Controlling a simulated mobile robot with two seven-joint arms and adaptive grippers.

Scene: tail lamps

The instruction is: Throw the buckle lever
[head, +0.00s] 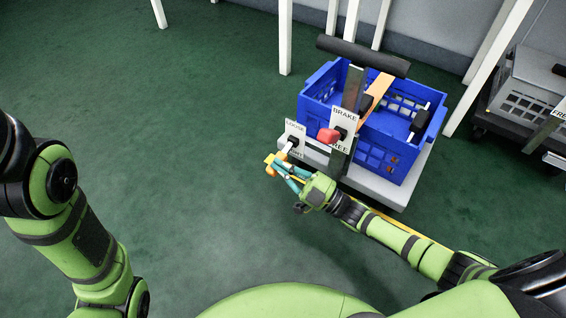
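The buckle lever's plate (295,128) stands on the front left of a cart, with a sign reading LOOSE at its top and a partly hidden word below. A black pivot sits on the plate, and a pale lever arm slants down and left from it toward a small yellow-orange piece (270,160). My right gripper (274,167) reaches in from the lower right, its teal fingers at this piece. The fingers look slightly apart, but whether they are closed on it is too small to tell. My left gripper is out of view; only my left arm shows.
A red-knobbed lever (328,135) on a BRAKE/FREE plate (343,119) stands just right of the buckle plate. A blue crate (385,160) with an orange strap (377,92) sits on the cart below a black handlebar (362,56). Another cart stands far right. The green floor at left is clear.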

